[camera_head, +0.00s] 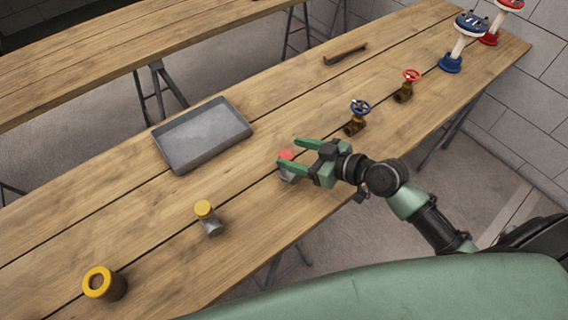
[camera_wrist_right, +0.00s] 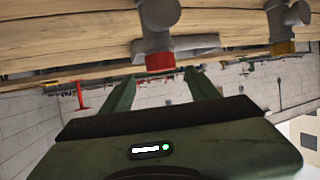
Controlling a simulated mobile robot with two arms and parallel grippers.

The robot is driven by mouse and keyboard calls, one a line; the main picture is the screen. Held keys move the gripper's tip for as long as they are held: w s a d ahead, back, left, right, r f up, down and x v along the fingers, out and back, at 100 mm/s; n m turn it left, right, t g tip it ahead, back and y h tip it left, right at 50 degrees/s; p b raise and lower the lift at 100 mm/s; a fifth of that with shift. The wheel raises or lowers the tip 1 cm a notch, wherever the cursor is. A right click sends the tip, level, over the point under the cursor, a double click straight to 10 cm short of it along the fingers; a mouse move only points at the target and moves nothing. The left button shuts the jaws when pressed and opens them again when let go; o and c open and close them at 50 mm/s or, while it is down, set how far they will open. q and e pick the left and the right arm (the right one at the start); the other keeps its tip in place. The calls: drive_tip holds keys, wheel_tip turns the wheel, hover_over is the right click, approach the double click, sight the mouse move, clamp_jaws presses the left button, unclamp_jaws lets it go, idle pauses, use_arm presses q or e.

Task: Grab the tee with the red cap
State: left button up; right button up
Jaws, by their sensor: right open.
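The tee with the red cap (camera_head: 287,154) stands on the wooden table, its grey body (camera_head: 289,176) partly hidden by a green finger. My right gripper (camera_head: 288,152) is open, with its two fingers reaching left around the level of the red cap. In the right wrist view, which is upside down, the red cap (camera_wrist_right: 160,61) shows between and just beyond the fingertips (camera_wrist_right: 160,76). I cannot tell whether a finger touches the tee. My left gripper is not in view.
A tee with a yellow cap (camera_head: 204,209) stands to the left, with a yellow-topped fitting (camera_head: 103,284) farther left. A grey tray (camera_head: 168,163) lies behind. A blue-wheel valve (camera_head: 357,115) and a red-wheel valve (camera_head: 407,86) stand to the right. Table between tee and tray is clear.

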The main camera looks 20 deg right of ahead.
sight(283, 152)
drive_tip(key=shift+p+x, duration=0.5)
drive_tip(key=shift+x, duration=0.65)
drive_tip(key=x, duration=0.2)
drive_tip(key=shift+w+a+f+p, duration=0.1)
drive_tip(key=shift+a+f+p, duration=0.2)
drive_tip(key=shift+p, duration=0.05)
drive_tip(key=shift+w+a+f, duration=0.25)
clamp_jaws()
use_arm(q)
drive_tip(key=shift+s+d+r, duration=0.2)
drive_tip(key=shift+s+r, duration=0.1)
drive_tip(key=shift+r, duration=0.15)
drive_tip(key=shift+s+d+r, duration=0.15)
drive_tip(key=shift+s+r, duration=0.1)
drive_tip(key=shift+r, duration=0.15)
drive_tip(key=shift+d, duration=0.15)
